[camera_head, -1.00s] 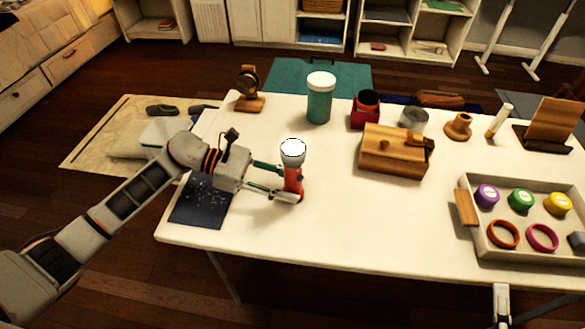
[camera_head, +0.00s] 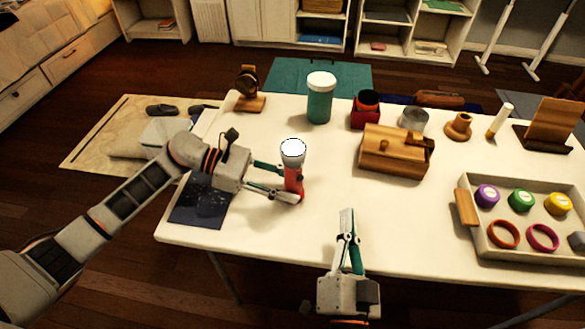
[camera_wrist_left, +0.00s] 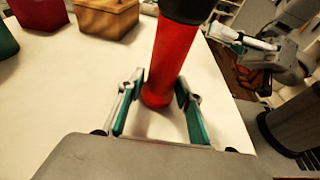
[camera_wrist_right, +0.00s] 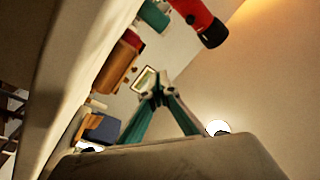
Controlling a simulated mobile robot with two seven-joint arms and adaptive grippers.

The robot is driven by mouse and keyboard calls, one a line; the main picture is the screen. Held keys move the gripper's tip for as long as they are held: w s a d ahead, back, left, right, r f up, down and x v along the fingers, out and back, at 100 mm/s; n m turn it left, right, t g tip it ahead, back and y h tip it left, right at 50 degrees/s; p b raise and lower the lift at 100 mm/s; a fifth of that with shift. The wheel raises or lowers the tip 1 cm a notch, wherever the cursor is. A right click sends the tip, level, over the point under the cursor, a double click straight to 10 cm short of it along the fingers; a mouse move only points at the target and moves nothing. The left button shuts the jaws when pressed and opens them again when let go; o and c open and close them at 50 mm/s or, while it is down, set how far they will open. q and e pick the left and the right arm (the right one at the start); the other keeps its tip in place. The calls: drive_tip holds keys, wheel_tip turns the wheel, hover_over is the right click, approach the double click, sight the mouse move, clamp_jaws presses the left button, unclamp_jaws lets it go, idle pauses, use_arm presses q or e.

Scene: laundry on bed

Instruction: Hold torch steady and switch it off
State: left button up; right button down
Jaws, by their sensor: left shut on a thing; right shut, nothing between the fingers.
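My right gripper (camera_head: 347,212) is shut and empty at the table's front edge, to the right of and in front of the torch. The right wrist view shows its fingertips together (camera_wrist_right: 157,92) and the torch (camera_wrist_right: 197,18) at the top. I cannot make out the switch.
A wooden box (camera_head: 395,150) stands behind and right of the torch. A teal jar (camera_head: 320,98) stands behind it. A tray (camera_head: 520,255) with coloured lids and rings fills the right side. A dark sheet (camera_head: 200,203) lies under my left arm. The table's middle is clear.

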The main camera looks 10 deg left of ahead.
sight(301, 179)
use_arm(q)
drive_tip(key=shift+s+f, duration=0.1)
drive_tip(key=shift+f, duration=0.2)
use_arm(e)
drive_tip(key=shift+w+a+r, duration=0.1)
drive_tip(key=shift+w+a, duration=0.05)
drive_tip(key=shift+a, duration=0.45)
drive_tip(key=shift+w+a, duration=1.35)
drive_tip(key=shift+a, duration=0.25)
drive_tip(key=shift+w+a, duration=1.35)
drive_tip(key=shift+a, duration=0.25)
drive_tip(key=shift+w+a, duration=0.3)
drive_tip(key=shift+a, duration=0.05)
drive_tip(key=shift+w+a, duration=0.15)
drive_tip(key=shift+a, duration=0.05)
drive_tip(key=shift+d, duration=0.1)
drive_tip(key=shift+s+d, duration=0.45)
